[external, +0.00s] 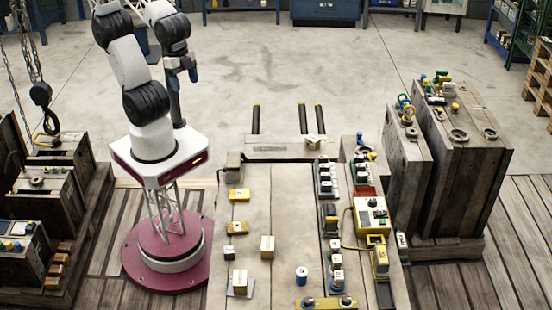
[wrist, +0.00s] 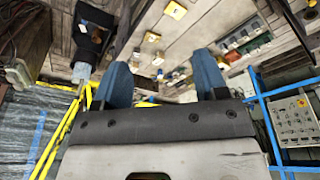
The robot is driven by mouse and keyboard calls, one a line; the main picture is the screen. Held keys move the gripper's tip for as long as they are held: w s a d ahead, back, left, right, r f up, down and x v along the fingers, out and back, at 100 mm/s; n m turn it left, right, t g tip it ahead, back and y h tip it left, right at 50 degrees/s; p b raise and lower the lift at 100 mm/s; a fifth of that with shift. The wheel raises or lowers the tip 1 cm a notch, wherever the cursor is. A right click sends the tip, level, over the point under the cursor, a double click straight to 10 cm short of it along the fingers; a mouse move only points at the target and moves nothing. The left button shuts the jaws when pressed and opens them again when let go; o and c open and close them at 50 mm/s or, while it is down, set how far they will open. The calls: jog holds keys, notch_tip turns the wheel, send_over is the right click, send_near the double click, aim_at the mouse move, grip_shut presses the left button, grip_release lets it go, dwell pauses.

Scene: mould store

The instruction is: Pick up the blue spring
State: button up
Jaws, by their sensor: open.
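A small blue and white cylinder (external: 301,276), which looks like the blue spring, stands on the workbench near its front edge in the external view. It is too small for me to make out coils. My gripper (external: 183,78) hangs high above the floor behind the bench, at upper left, far from the cylinder. In the wrist view my gripper (wrist: 162,78) shows two blue fingers spread apart with nothing between them. I cannot pick out the spring for certain in the wrist view.
The workbench (external: 285,205) holds yellow blocks (external: 239,194), a cardboard box (external: 267,247) and a box on a pale plate (external: 240,282). A yellow control box (external: 371,216) and rows of small parts line its right side. Tall wooden moulds (external: 460,175) stand farther right.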

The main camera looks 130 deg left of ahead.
jog(key=w+d+r+n, duration=0.15)
jog(key=w+n, duration=0.35)
jog(key=w, duration=1.2)
jog(key=n+g, duration=0.3)
jog(key=n, duration=1.2)
send_over(301, 270)
jog(key=f, duration=2.9)
jog(key=shift+s+f, duration=0.2)
jog(key=shift+w+f, duration=0.25)
jog(key=shift+f, duration=0.25)
jog(key=shift+f, duration=1.25)
